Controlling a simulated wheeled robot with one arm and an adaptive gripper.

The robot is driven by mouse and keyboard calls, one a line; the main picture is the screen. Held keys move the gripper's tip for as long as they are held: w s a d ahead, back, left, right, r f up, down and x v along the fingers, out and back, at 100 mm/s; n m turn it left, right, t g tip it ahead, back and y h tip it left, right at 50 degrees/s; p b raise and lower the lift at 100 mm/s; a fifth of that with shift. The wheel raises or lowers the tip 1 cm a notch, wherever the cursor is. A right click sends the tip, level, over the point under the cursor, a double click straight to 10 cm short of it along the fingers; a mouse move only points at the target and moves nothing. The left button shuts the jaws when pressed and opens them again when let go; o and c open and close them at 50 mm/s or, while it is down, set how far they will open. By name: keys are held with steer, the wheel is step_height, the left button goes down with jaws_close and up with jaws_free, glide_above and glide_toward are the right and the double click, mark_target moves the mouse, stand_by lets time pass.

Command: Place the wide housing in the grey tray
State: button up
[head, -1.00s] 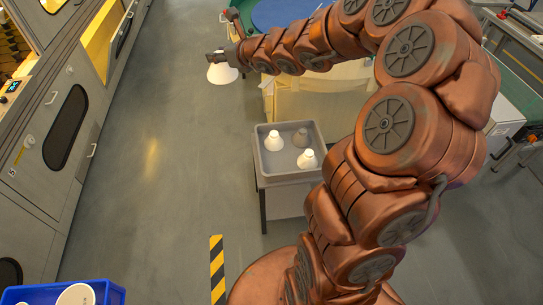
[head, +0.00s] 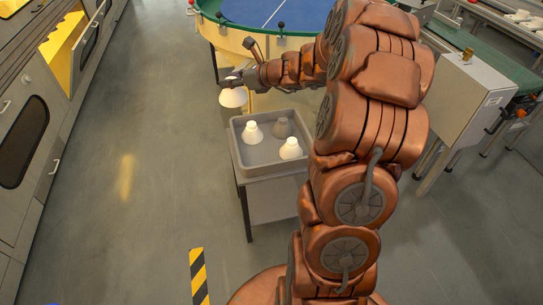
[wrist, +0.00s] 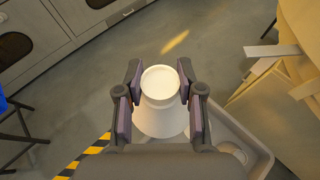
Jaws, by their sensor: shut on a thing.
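My gripper (head: 236,80) is shut on a white, cone-shaped wide housing (head: 233,98), held in the air off the far left corner of the grey tray (head: 268,171). In the wrist view the housing (wrist: 161,120) sits between both fingers (wrist: 160,88), its narrow round end towards the camera and its wider skirt beyond. The grey tray (wrist: 262,142) shows partly at the lower right there, the rest hidden by the housing and gripper.
The tray rests on a small stand (head: 274,201). A round blue-topped table (head: 275,12) with a green rim is behind it. Grey cabinets (head: 22,140) line the left. A metal box (head: 467,95) stands at the right. The floor left of the tray is clear.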

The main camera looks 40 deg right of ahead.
steer(key=s+d+f+n+y+b, duration=0.1)
steer(key=s+d+f+b, duration=0.2)
steer(key=f, duration=0.4)
steer(key=s+d+f+y+b, duration=0.1)
steer(key=s+f+b, duration=0.2)
steer(key=f+b, duration=0.35)
steer(key=b, duration=0.2)
glide_above(259, 160)
steer(key=shift+n+g, duration=0.3)
steer(key=shift+g, duration=0.1)
steer(key=shift+f, duration=6)
steer(key=o, duration=1.2)
steer(key=shift+c, duration=0.2)
